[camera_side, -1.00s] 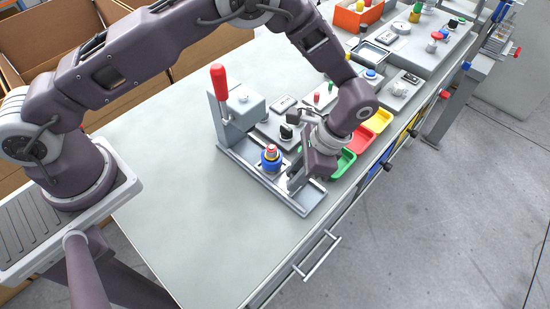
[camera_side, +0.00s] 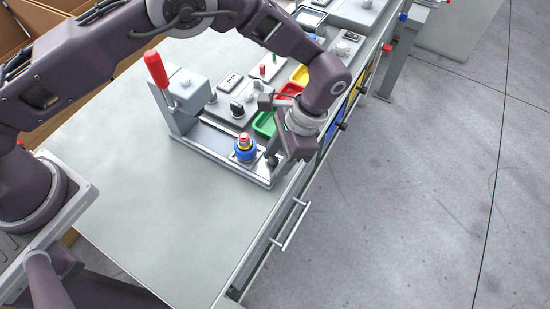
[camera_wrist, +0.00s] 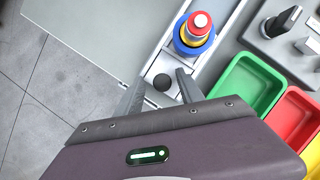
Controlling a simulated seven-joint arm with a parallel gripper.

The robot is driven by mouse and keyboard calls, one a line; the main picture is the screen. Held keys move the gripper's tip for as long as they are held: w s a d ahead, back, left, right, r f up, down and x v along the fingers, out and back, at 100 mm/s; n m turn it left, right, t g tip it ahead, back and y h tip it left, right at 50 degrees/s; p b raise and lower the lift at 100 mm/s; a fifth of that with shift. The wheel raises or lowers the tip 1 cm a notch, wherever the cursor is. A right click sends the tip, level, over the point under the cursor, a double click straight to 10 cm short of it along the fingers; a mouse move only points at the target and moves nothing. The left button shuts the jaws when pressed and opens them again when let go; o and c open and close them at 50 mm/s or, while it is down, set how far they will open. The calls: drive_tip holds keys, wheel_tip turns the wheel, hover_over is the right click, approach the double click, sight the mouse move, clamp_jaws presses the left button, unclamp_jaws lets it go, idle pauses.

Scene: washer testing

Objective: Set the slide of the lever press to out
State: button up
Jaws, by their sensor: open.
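The lever press has a grey housing (camera_side: 188,92), a red-handled lever (camera_side: 157,70) standing up and a long grey base (camera_side: 222,152). On its slide stands a stack with a blue collar, yellow ring and red top (camera_side: 245,149); it also shows in the wrist view (camera_wrist: 194,32). A dark round knob (camera_wrist: 161,81) sits at the slide's outer end, beyond the stack from the housing. My gripper (camera_wrist: 160,76) is open, with one finger on each side of the knob in the wrist view. Whether the fingers touch it I cannot tell. In the side view my gripper (camera_side: 276,153) is low at the base's outer end.
Green (camera_wrist: 246,86), red (camera_wrist: 293,117) and yellow trays lie close beside the press. The table edge and a drawer handle (camera_side: 290,224) are close to my gripper. The table top (camera_side: 140,195) on the left is clear.

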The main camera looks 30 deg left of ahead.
drive_tip(key=v, duration=0.7)
drive_tip(key=s+a+r+n+t+h, duration=0.1)
drive_tip(key=a+r+n+t+h, duration=0.1)
drive_tip(key=a+r, duration=0.7)
drive_tip(key=s+a+r+n+t+h, duration=0.15)
drive_tip(key=a+r, duration=0.35)
drive_tip(key=r, duration=0.9)
drive_tip(key=s+a+n+t, duration=0.2)
drive_tip(key=s+a, duration=0.3)
drive_tip(key=s, duration=0.4)
drive_tip(key=s+a+r+n+t, duration=0.1)
drive_tip(key=s+a+n+t, duration=0.2)
drive_tip(key=s+a, duration=0.2)
drive_tip(key=s, duration=0.3)
drive_tip(key=shift+s+r, duration=0.2)
drive_tip(key=shift+s, duration=0.2)
